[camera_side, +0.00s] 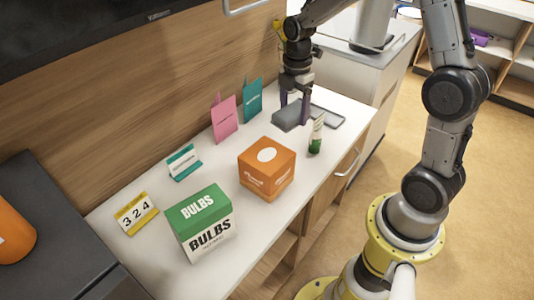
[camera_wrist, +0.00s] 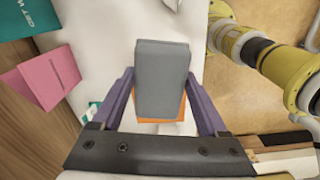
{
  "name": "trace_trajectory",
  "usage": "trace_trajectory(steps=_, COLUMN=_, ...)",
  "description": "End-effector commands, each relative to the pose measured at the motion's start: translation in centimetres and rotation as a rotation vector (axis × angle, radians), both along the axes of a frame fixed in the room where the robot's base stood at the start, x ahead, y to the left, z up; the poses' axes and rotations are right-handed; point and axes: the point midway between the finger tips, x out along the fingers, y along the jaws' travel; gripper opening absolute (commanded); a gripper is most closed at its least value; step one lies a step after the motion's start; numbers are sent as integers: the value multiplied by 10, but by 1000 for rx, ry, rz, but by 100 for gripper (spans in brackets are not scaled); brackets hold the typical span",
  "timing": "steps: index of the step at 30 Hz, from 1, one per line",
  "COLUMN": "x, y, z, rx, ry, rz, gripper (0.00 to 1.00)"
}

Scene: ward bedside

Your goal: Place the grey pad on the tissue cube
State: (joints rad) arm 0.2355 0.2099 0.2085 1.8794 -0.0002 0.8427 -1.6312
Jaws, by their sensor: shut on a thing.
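The grey pad (camera_side: 287,118) is between the fingers of my gripper (camera_side: 296,108), which is shut on it. In the wrist view the pad (camera_wrist: 162,75) fills the space between the purple fingers of my gripper (camera_wrist: 161,85). The tissue cube (camera_side: 266,173) is an orange box with a white oval on top, standing on the white counter. In the side view it is below and left of the pad, apart from it. In the wrist view the pad hides most of an orange surface, likely the cube (camera_wrist: 183,109). The pad's exact height is hard to tell.
Pink (camera_side: 224,120) and teal (camera_side: 252,98) cards stand along the wall. A teal sign (camera_side: 184,162), bulbs box (camera_side: 203,222) and number block (camera_side: 136,214) are farther left on the counter (camera_side: 165,215).

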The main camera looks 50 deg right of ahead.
Motion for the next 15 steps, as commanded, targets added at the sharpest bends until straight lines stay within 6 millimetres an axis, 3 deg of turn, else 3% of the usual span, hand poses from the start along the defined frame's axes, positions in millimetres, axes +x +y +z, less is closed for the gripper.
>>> trace_trajectory(steps=3, x=-35, y=26, z=21, rx=-1, ry=-4, rz=15, gripper=22)
trace_trajectory(steps=9, x=-89, y=60, z=45, rx=-1, ry=-5, rz=60, gripper=22)
trace_trajectory(steps=15, x=-125, y=81, z=61, rx=-1, ry=-3, rz=126, gripper=22)
